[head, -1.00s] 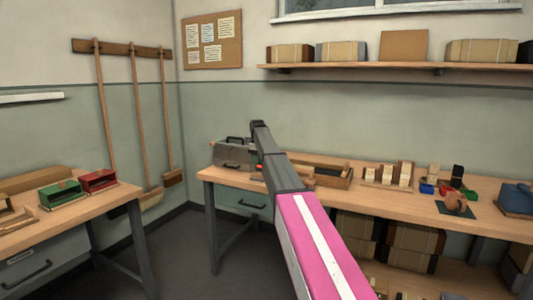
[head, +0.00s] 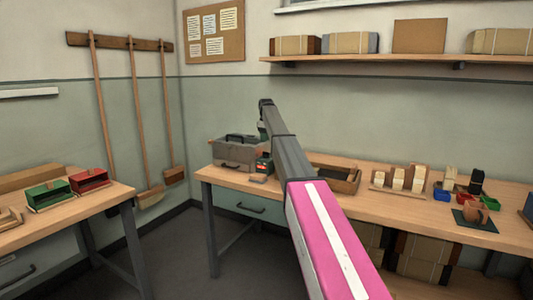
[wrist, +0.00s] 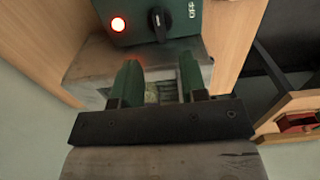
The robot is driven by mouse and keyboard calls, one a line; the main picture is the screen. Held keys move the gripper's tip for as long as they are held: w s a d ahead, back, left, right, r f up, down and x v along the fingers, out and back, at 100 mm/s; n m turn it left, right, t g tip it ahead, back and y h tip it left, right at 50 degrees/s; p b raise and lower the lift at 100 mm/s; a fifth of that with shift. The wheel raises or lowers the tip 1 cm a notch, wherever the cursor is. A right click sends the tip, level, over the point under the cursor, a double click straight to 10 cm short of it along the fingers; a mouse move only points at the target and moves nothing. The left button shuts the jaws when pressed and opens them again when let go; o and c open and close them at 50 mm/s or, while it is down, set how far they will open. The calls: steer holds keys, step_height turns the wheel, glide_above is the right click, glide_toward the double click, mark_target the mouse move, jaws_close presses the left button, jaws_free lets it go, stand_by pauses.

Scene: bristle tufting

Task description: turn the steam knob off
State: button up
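The steam knob (wrist: 160,22) is black and sits on a dark green control box (wrist: 128,33) in the wrist view. The word OFF (wrist: 193,10) is printed to its right, and a red lamp (wrist: 118,24) glows to its left. The knob's pointer does not clearly point at OFF. My gripper (wrist: 160,80) is open, its two green fingers apart below the knob in the picture, with nothing seen between them but grey surface. The knob is clear of the fingers. In the head view the control box (head: 264,166) stands on the bench; the knob is too small to make out.
A wooden tray (head: 345,184), brush blocks (head: 397,180) and small coloured bins (head: 442,194) lie to the right. The side table (head: 90,208) holds red and green boxes. Floor between is free.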

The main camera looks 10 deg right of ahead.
mark_target(266, 154)
step_height(266, 154, down, 8)
steer(key=shift+f, duration=0.1)
jaws_close()
